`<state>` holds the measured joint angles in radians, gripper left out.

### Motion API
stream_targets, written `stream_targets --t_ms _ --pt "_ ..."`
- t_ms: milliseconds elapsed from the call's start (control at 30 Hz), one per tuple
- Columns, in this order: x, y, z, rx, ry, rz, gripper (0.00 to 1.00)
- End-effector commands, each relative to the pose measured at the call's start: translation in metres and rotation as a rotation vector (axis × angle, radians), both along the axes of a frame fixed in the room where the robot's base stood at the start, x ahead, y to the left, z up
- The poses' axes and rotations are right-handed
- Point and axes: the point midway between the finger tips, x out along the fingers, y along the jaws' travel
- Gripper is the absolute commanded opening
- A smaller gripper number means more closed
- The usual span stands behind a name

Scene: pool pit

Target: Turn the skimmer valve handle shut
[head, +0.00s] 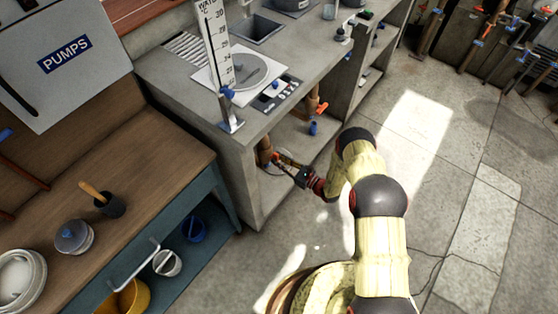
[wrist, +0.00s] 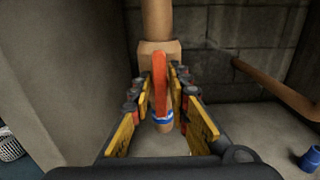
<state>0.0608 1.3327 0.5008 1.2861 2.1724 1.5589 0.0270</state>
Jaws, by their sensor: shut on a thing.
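An orange-red valve handle (wrist: 161,82) stands roughly upright, in line with the pipe, in front of a brown valve body (wrist: 173,56) on a vertical pipe (wrist: 157,18) in the wrist view. A blue and white band (wrist: 162,120) is around the pipe's lower part. My gripper (wrist: 163,88) has its yellow-padded fingers on both sides of the handle and is shut on it. In the head view my gripper (head: 279,159) reaches under the concrete counter, at the pipe (head: 265,150) by the left wall. The handle is mostly hidden there by my gripper.
A concrete side wall (wrist: 60,70) stands close on the left. Another pipe with an orange handle (head: 322,107) stands further along under the counter (head: 170,80). A small blue item (wrist: 309,158) is on the right. The floor (head: 440,150) beside the counter is open.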

Motion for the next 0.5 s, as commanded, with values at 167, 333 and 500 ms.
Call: stream_targets --t_ms 167,333,500 --pt "0.0002 -0.0004 -0.0003 0.03 0.04 0.0 0.0" --pt "0.0011 -0.001 -0.0005 0.093 0.12 0.0 0.0" --pt "0.002 -0.0018 -0.0011 0.183 0.236 -0.001 0.0"
